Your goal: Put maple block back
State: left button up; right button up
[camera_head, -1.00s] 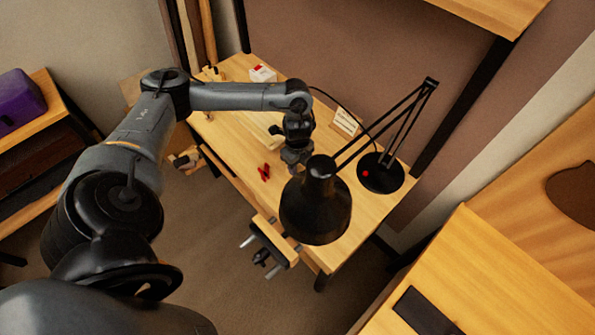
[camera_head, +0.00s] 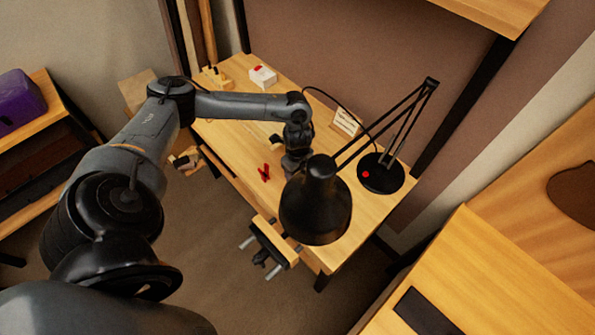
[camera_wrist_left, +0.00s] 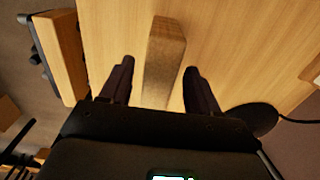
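A long wooden block (camera_wrist_left: 165,55), likely the maple block, lies on the bench top (camera_wrist_left: 225,50) in the left wrist view. My left gripper (camera_wrist_left: 159,70) is open, with one dark finger on each side of the block and visible gaps between. In the head view my left gripper (camera_head: 293,168) is low over the bench (camera_head: 235,135), behind the lamp shade. The block cannot be made out there, as the lamp and gripper cover that spot. My right gripper is not in view.
A black desk lamp (camera_head: 316,205) hangs close in front of the gripper, its round base (camera_head: 380,173) to the right. Red clips (camera_head: 264,173) lie to the left. A vise (camera_head: 272,245) is on the front edge. A white box (camera_head: 262,76) and card (camera_head: 345,122) stand further back.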

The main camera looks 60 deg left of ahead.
pick_arm(q)
jog(key=shift+r, duration=0.5)
notch_tip(320, 180, up, 7)
jog(key=shift+r+p, duration=0.15)
jog(key=shift+p, duration=0.4)
jog(key=shift+r+p, duration=1.15)
jog(key=shift+r, duration=0.85)
